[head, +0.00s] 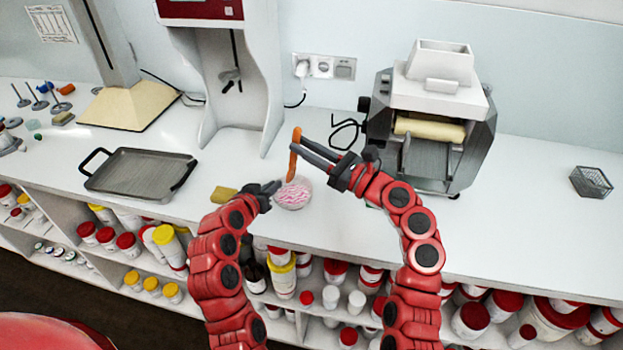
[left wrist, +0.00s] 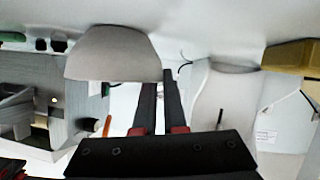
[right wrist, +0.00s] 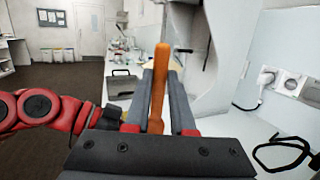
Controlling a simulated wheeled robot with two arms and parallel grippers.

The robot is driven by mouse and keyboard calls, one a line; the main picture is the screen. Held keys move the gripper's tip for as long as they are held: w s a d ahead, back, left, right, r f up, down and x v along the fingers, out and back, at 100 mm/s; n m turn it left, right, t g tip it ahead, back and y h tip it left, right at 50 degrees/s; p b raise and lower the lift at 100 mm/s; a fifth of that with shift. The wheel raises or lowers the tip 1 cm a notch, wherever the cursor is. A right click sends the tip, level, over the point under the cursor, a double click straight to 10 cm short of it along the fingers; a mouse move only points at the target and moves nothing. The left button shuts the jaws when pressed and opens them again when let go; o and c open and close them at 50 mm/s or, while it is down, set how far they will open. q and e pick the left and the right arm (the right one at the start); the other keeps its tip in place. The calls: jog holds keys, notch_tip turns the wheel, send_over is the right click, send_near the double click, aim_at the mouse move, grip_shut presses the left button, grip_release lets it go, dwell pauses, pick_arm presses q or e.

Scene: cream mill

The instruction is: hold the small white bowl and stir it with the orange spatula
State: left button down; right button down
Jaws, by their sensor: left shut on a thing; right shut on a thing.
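The small white bowl (head: 293,199) stands on the counter with pink and white streaked contents. My left gripper (head: 275,187) is shut on its left rim. In the left wrist view the bowl (left wrist: 112,55) appears upside down beside the fingers (left wrist: 158,85). My right gripper (head: 298,144) is above and behind the bowl, shut on the orange spatula (head: 293,165). The spatula hangs near upright with its lower end at the bowl's contents; the exact depth is unclear. In the right wrist view the spatula (right wrist: 159,85) stands between the fingers (right wrist: 160,75).
A yellow sponge (head: 223,194) lies left of the bowl, with a dark-rimmed tray (head: 140,175) further left. A white machine column (head: 235,90) stands behind. A roller machine (head: 435,120) is at the right, and a wire basket (head: 591,182) at far right. The counter front is clear.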

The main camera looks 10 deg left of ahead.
notch_tip(320, 180, down, 8)
jog(key=w, duration=0.1)
jog(key=shift+w+a+f+t, duration=0.15)
jog(key=shift+w+a+t, duration=0.1)
jog(key=shift+t, duration=0.15)
dwell(0.5)
jog(key=shift+d+m, duration=0.15)
jog(key=shift+m, duration=0.15)
jog(key=shift+d, duration=0.2)
dwell(0.4)
dwell(0.3)
